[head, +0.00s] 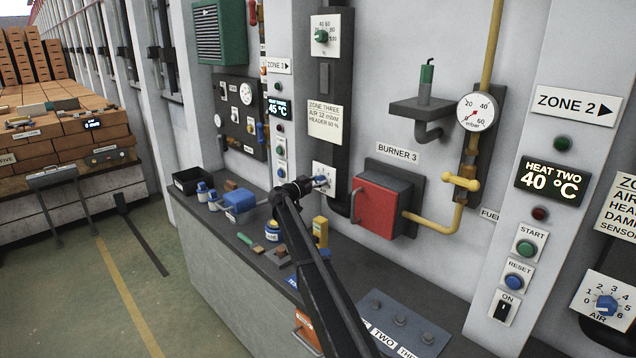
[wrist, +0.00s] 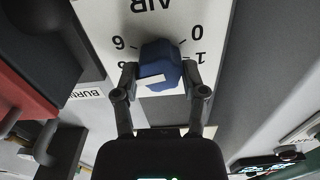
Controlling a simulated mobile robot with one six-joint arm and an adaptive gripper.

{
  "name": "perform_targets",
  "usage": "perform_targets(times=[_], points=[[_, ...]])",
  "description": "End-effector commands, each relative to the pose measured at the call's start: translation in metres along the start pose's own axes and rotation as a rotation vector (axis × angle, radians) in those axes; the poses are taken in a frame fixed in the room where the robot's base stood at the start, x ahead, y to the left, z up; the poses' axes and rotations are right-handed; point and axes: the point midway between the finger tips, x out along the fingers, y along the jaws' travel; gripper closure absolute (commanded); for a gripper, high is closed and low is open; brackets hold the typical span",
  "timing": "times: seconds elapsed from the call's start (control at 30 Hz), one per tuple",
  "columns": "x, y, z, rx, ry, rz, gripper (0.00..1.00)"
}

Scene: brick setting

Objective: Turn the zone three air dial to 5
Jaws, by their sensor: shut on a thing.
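The zone three air dial is a blue knob on a white plate (head: 323,171), low on the dark panel left of the burner in the head view. In the wrist view the plate appears upside down, with "AIR", 6, 0 and 1 readable. The blue knob (wrist: 159,58) sits between the fingertips of my gripper (wrist: 159,77), which is shut on it from both sides. A white mark shows on the knob, but the number it points at is hidden. In the head view my gripper (head: 312,184) reaches the dial and covers part of it.
The red burner three box (head: 380,208) with its handle stands right of the dial. A yellow pipe valve (head: 461,182) is beyond it. The ledge below holds a blue container (head: 240,201) and several small items. A similar zone two air dial (head: 606,305) is at the far right.

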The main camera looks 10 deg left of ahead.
Motion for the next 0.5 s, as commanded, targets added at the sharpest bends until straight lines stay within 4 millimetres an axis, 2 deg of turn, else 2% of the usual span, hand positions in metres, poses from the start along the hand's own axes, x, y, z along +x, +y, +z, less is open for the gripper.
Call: perform_targets(times=[0.37, 0.4, 0.5], points=[[0.0018, 0.0013, 0.0001, 0.008, -0.001, 0.003, 0.93], [0.0018, 0.0013, 0.0001, 0.008, -0.001, 0.003, 0.42], [0.0015, 0.0011, 0.0001, 0.007, -0.001, 0.002, 0.12]])
